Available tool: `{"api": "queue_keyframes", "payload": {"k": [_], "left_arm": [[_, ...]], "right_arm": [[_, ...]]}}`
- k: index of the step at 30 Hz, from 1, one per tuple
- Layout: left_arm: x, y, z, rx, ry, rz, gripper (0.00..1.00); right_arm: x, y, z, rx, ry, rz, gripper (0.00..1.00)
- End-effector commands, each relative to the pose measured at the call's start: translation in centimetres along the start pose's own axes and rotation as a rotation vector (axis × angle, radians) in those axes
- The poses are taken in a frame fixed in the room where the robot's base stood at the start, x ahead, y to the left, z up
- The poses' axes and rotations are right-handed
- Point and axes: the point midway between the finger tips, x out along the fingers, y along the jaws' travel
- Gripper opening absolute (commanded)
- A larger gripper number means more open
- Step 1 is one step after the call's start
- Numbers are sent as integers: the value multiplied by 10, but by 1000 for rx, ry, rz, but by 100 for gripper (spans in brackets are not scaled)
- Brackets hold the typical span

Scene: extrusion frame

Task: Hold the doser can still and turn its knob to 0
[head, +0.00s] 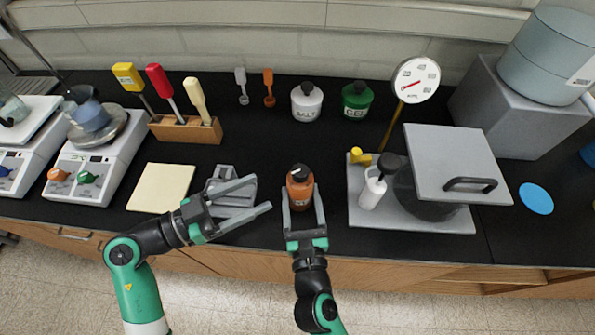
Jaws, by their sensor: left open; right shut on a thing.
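The doser can (301,194) is orange-brown with a black knob (299,170) on top, and stands upright near the front edge of the bench. A pale mark shows on the knob, but its setting is too small to read. My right gripper (302,190) is shut on the can's body, with a finger on each side. My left gripper (262,193) is open and empty, just left of the can, with its fingers pointing right towards it. It is apart from the knob.
A grey fixture (232,184) lies behind my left gripper. A pale yellow pad (161,187) is farther left. White (306,104) and green (356,100) cans stand behind. A grey tray (450,219) with a white bottle (372,190) and press is to the right. The bench between is clear.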

Motion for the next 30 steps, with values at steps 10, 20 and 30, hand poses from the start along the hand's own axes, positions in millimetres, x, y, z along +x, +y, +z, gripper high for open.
{"api": "queue_keyframes", "payload": {"k": [10,20,30], "left_arm": [[-5,-1,-10,23,37,63,74],[64,4,-13,22,37,66,74],[107,6,-14,22,37,60,74]], "right_arm": [[0,0,-1,1,1,1,6],[0,0,-1,0,1,1,6],[0,0,-1,0,1,0,6]]}}
